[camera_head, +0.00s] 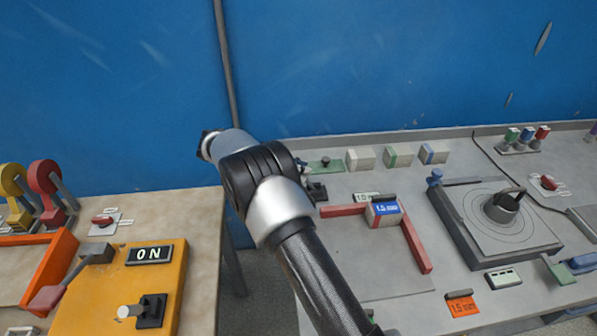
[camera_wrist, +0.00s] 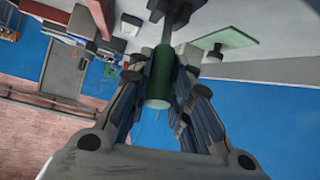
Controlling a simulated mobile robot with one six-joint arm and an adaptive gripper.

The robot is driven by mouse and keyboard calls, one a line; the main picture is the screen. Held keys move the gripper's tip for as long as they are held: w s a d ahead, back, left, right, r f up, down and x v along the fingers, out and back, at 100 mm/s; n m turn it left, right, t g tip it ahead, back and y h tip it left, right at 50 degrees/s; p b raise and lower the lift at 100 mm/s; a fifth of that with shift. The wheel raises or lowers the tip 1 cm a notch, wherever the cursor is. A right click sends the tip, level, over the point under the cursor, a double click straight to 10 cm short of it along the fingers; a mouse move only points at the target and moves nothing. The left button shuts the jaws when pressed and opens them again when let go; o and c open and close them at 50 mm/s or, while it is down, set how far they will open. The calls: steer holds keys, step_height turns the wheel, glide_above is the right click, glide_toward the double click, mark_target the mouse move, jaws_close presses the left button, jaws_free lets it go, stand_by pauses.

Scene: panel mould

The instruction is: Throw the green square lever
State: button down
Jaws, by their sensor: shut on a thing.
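In the wrist view, a green handle (camera_wrist: 158,85) on a thin grey rod lies between the fingers of my gripper (camera_wrist: 160,66), which is shut on it. The handle looks round. The rod runs up toward the pale panel, and its foot is unclear. A green plate (camera_wrist: 232,38) with a dark knob sits on the panel beside the held handle. In the head view, a green plate (camera_head: 328,168) shows just right of my wrist. My arm hides most of the gripper and the held handle there.
Several coloured blocks (camera_head: 361,158) line the panel's back edge. An orange ON panel (camera_head: 70,305) stands on the left table. A blue wall (camera_head: 400,65) stands behind.

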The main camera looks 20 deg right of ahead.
steer(key=c, duration=1.4)
jaws_free()
steer(key=shift+c, duration=0.2)
steer(key=s+v, duration=0.1)
steer(key=v, duration=1.1)
steer(key=shift+w, duration=0.5)
